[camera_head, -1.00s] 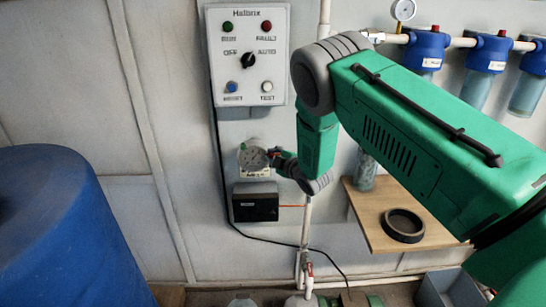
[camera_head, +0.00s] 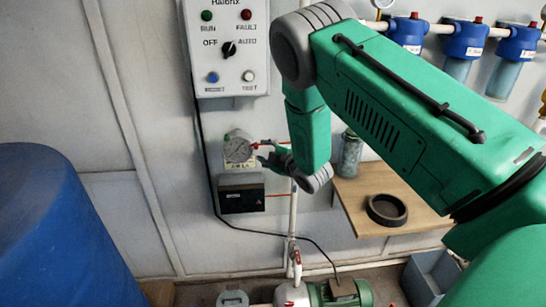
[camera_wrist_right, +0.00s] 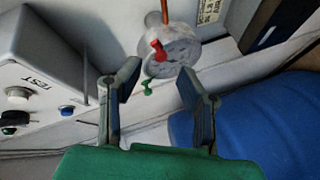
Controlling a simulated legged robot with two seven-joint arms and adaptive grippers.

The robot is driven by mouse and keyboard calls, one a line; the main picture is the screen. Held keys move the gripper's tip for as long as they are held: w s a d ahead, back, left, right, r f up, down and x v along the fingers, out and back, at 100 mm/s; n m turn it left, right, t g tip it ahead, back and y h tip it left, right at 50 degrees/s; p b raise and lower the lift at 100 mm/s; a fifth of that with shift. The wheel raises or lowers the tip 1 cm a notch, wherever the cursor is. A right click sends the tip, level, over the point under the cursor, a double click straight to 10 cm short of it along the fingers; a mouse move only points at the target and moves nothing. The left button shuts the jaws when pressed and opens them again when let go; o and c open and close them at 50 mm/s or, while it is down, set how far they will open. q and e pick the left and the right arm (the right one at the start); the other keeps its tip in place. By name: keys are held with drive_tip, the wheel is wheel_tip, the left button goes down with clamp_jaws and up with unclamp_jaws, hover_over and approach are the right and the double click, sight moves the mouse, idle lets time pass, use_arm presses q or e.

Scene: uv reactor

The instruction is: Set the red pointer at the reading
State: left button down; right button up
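A round gauge (camera_head: 238,149) with a pale dial is fixed to the wall below the control box. In the right wrist view the gauge (camera_wrist_right: 184,53) appears beyond my fingertips, with a red pointer knob (camera_wrist_right: 158,50) at its face and a small green knob (camera_wrist_right: 147,88) beside it. The scale reading is too small to make out. My right gripper (camera_head: 264,157) is just right of the gauge. In the wrist view my right gripper (camera_wrist_right: 158,84) is open, its fingers apart with nothing between the pads; the red knob appears beyond the gap. My left gripper is not in view.
The control box (camera_head: 226,75) with switch and buttons is above the gauge, and a black box (camera_head: 240,198) is below. A blue tank (camera_head: 55,230) stands left. A wooden shelf (camera_head: 350,205) with a black ring (camera_head: 387,210) is right. A pump (camera_head: 330,293) stands below.

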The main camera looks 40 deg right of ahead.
drive_tip(key=v, duration=0.6)
drive_tip(key=shift+s+a, duration=0.15)
drive_tip(key=shift+a, duration=0.25)
drive_tip(key=shift+r, duration=0.15)
